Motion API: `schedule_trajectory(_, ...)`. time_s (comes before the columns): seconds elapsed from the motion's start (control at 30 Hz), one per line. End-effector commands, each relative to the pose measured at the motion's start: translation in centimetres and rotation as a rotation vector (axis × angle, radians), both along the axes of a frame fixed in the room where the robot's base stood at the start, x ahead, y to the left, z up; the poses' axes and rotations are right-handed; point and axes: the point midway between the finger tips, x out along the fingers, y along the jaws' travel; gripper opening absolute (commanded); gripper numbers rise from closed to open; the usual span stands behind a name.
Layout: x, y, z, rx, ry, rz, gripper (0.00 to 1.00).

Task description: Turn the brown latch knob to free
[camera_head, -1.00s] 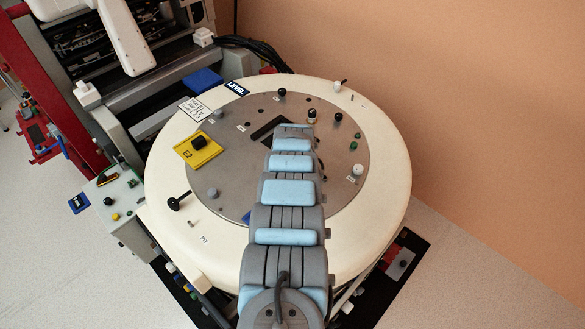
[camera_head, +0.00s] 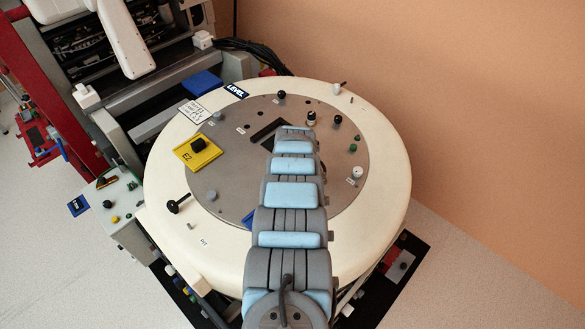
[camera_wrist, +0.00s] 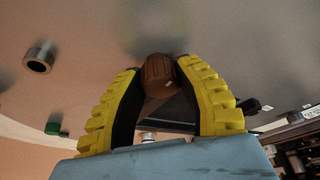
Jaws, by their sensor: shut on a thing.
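The brown latch knob (camera_wrist: 158,76) shows in the wrist view, ribbed, with a small pale mark on its side. It sits on the grey plate (camera_wrist: 100,20). My gripper (camera_wrist: 160,88) has yellow ribbed fingers with dark inner pads, one on each side of the knob, closed on it near their tips. In the head view my arm reaches over the round machine top and hides the gripper. I cannot pick out the brown knob for certain there.
A dark rectangular opening (camera_head: 266,131) lies beside my arm's tip on the plate. Black knobs (camera_head: 281,95), a yellow E2 block (camera_head: 197,153) and a black lever (camera_head: 178,204) stand around it. A green knob (camera_wrist: 54,128) and a grey cylinder (camera_wrist: 39,57) stand left in the wrist view.

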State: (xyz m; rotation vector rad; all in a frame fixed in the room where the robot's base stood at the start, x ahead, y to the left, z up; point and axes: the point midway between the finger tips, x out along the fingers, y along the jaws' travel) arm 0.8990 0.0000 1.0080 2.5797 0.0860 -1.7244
Motion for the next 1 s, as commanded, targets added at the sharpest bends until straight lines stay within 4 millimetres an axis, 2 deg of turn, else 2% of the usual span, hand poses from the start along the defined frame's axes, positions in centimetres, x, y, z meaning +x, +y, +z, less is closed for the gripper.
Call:
schedule_trajectory(0.4, 0.08, -0.20, -0.19, 0.000, -0.003, 0.207, 0.00)
schedule_trajectory(1.0, 0.00, -0.24, -0.30, -0.001, -0.001, 0.355, 0.00)
